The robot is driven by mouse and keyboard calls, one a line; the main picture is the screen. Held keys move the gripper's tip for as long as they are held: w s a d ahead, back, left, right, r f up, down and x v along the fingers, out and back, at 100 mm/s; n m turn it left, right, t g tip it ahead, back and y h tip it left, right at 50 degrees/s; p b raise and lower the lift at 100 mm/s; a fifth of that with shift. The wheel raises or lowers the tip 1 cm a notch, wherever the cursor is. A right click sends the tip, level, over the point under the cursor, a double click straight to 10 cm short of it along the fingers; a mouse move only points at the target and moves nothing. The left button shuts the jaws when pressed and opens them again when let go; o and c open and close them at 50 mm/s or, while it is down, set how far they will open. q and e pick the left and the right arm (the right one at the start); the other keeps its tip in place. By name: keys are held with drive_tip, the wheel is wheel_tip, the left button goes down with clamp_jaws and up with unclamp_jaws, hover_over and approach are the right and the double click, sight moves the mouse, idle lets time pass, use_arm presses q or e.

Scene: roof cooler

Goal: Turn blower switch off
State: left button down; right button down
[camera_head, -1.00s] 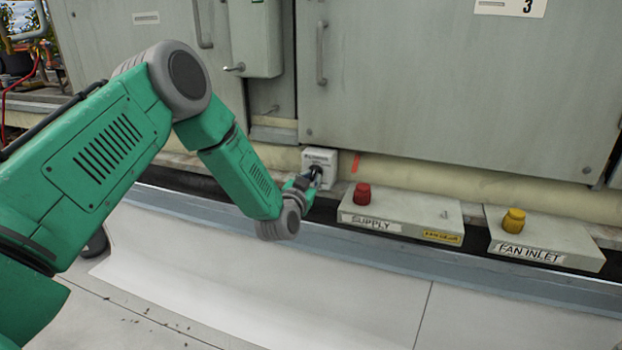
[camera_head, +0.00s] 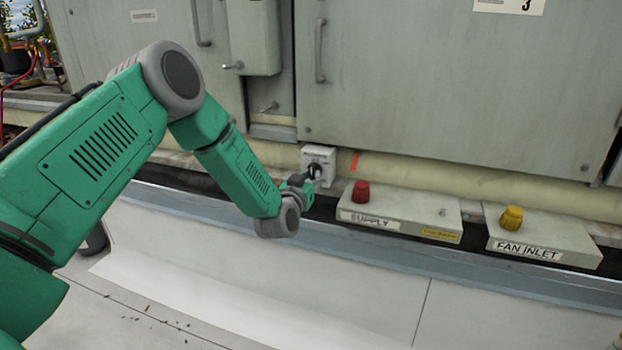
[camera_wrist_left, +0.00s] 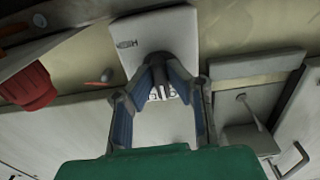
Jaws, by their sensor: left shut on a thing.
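The blower switch is a small white box (camera_head: 318,156) with a dark knob, low on the grey cabinet wall. In the left wrist view the box (camera_wrist_left: 183,32) fills the upper middle, with part of its lettering showing. My left gripper (camera_head: 312,174) is at the box face, its fingers on the dark knob (camera_wrist_left: 158,62). In the left wrist view the fingertips (camera_wrist_left: 161,84) close in on the knob from both sides and partly hide it. The knob's exact angle is hard to read. My right gripper is not in view.
A box labelled SUPPLY (camera_head: 400,211) with a red knob (camera_head: 361,192) stands right of the switch. Further right is a FAN INLET box (camera_head: 545,238) with a yellow knob (camera_head: 511,217). Cabinet doors with handles (camera_head: 320,50) rise behind. The pale floor (camera_head: 330,290) in front is clear.

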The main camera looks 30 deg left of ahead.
use_arm(q)
drive_tip(key=c, duration=1.6)
unclamp_jaws()
drive_tip(key=shift+w+r, duration=0.15)
drive_tip(key=shift+r, duration=0.4)
drive_tip(key=shift+d+f, duration=0.1)
drive_tip(key=shift+f, duration=0.15)
drive_tip(key=shift+s, duration=0.25)
drive_tip(key=v, duration=1.1)
drive_tip(key=shift+s+d, duration=0.15)
drive_tip(key=shift+s, duration=0.15)
drive_tip(key=shift+f, duration=0.1)
